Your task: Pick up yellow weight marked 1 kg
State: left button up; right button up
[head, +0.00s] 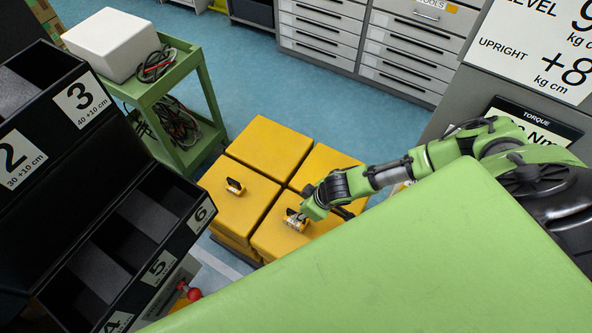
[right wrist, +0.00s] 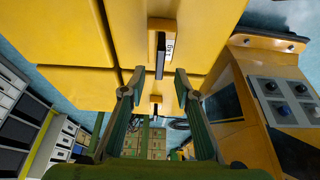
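A small yellow weight (head: 296,219) with a dark and pale label stands on the front right yellow block (head: 275,238). In the right wrist view this weight (right wrist: 164,27) shows a label that seems to read 1 kg. My right gripper (right wrist: 157,76) is open, its two fingertips apart, with the weight ahead of the gap and nothing held. In the head view the right gripper (head: 303,213) is right at the weight and partly covers it; contact cannot be told. A second similar weight (head: 234,186) stands on the left block. My left gripper is not in view.
Several yellow blocks stand close together. A black rack of numbered bins (head: 130,235) is at left, and a green cart (head: 185,100) with a white box (head: 110,44) is behind it. Grey drawers (head: 405,50) line the back. Blue floor is free between.

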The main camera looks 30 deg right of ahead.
jog(key=shift+x, duration=3.15)
jog(key=shift+s, duration=0.1)
jog(key=shift+d, duration=0.1)
grip_shut()
